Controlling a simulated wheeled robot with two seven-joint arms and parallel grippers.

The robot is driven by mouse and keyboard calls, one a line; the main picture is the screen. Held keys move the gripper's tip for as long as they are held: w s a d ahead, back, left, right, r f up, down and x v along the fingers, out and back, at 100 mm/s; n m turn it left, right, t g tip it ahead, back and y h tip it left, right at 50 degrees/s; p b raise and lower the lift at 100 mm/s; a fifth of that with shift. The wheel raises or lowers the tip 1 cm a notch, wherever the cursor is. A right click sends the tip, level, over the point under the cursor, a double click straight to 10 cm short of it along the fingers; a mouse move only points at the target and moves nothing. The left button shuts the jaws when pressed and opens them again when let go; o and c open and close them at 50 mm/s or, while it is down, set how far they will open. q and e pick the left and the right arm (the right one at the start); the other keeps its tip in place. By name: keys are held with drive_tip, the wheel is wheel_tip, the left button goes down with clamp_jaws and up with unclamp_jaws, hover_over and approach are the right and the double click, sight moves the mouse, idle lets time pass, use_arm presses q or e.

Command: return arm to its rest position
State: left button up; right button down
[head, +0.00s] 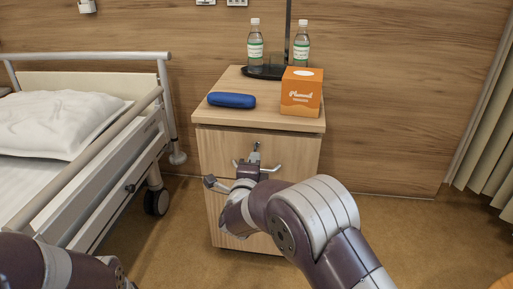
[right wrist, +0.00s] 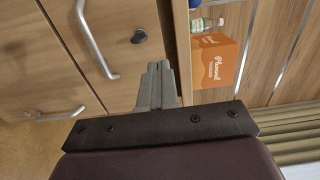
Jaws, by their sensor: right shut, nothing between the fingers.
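My right arm reaches in from the lower right of the head view, with its right gripper (head: 255,156) in front of the bedside cabinet (head: 222,146). In the right wrist view the two grey fingers of the right gripper (right wrist: 157,66) are together, with nothing between them. They point toward the wooden front, to the right of a curved silver handle (right wrist: 92,40) and close below a dark round lock (right wrist: 140,36). I cannot tell whether they touch the front. Part of my left arm shows at the lower left of the head view; its gripper is out of view.
A blue case (head: 231,100), an orange box (head: 301,93) and a dark tray (head: 262,72) with two bottles (head: 255,46) (head: 301,45) stand on the cabinet. A bed with a rail (head: 110,146) is at left, a curtain (head: 488,130) at right. Floor right of the cabinet is clear.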

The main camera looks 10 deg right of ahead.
drive_tip(key=s+a+f+n+g+y+p, duration=0.2)
drive_tip(key=s+a+f+n+g+y, duration=0.5)
drive_tip(key=s+f+n, duration=0.5)
drive_tip(key=s+d+r+n+g+h+p, duration=0.1)
drive_tip(key=s+d+r+n+g+p, duration=0.1)
drive_tip(key=s+d+n+g, duration=0.6)
drive_tip(key=s+d+r+n+g+p, duration=0.1)
drive_tip(key=s+d+r+n+p, duration=0.25)
drive_tip(key=s, duration=0.85)
use_arm(q)
wheel_tip(320, 180, up, 46)
drive_tip(key=p, duration=3.8)
use_arm(e)
drive_tip(key=d+r+m, duration=0.1)
drive_tip(key=d+r, duration=0.1)
drive_tip(key=r, duration=1.7)
drive_tip(key=d+r, duration=0.2)
drive_tip(key=r, duration=1.8)
drive_tip(key=shift+s+r+m, duration=0.2)
drive_tip(key=shift+r+m, duration=0.05)
drive_tip(key=shift+m, duration=0.1)
use_arm(q)
drive_tip(key=shift+r, duration=0.15)
drive_tip(key=shift+c, duration=0.2)
